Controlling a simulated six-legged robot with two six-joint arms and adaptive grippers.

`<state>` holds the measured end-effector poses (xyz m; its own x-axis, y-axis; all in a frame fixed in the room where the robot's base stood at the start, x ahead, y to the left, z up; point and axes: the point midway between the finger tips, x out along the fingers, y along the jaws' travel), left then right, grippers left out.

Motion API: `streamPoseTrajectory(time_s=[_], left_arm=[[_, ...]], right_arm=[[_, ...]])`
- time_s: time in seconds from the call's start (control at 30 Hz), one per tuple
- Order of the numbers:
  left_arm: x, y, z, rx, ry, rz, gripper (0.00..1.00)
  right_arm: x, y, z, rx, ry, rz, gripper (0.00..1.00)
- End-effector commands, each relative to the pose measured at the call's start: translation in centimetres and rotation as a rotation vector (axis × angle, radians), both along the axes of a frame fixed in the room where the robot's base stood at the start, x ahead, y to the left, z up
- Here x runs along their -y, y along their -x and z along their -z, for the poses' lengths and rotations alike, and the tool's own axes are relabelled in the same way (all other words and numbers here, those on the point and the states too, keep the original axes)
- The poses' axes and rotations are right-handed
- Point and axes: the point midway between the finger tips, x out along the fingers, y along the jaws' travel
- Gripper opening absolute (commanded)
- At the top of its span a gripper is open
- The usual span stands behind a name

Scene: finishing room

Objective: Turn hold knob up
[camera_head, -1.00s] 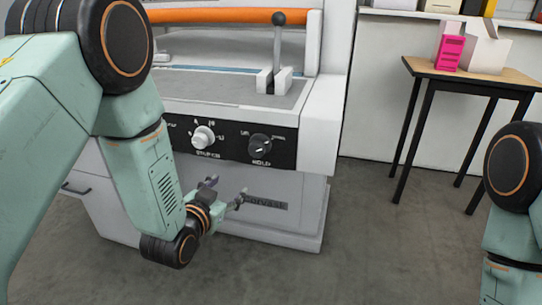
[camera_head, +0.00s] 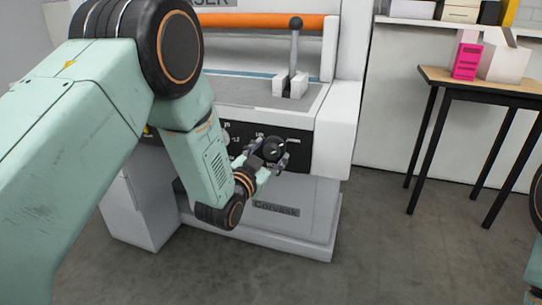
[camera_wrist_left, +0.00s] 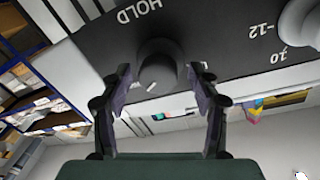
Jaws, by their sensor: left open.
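The black hold knob (camera_head: 275,149) is on the black control panel on the front of the white machine. In the left wrist view the knob (camera_wrist_left: 157,62) sits beside the HOLD lettering, with a short white mark on its lower edge. My left gripper (camera_head: 268,154) is open at the panel, and its fingers stand on either side of the knob. In the left wrist view the gripper (camera_wrist_left: 161,75) has one finger left and one right of the knob; I cannot tell whether they touch it. The HOLD lettering is hidden in the head view. My right gripper is out of view.
A lever (camera_head: 295,50) rises from the machine top. A table (camera_head: 477,84) with pink and white boxes stands at the right.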

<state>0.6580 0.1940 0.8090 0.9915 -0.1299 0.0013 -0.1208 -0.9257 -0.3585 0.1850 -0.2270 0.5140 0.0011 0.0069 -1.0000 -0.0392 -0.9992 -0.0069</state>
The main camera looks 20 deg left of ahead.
Motion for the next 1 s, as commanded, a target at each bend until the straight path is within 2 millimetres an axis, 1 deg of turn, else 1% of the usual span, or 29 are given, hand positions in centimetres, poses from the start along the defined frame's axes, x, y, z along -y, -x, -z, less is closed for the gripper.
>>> streamPoseTrajectory(time_s=[0.13,0.4,1.0], left_arm=[[0.21,-0.79,0.02,0.001,0.0,0.001,0.61],[0.29,-0.86,-0.03,-0.001,0.0,0.002,0.61],[0.27,-0.83,0.0,-0.001,0.001,0.002,0.1]], right_arm=[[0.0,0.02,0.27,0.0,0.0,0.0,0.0],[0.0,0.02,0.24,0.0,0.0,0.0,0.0],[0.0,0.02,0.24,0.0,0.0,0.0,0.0]])
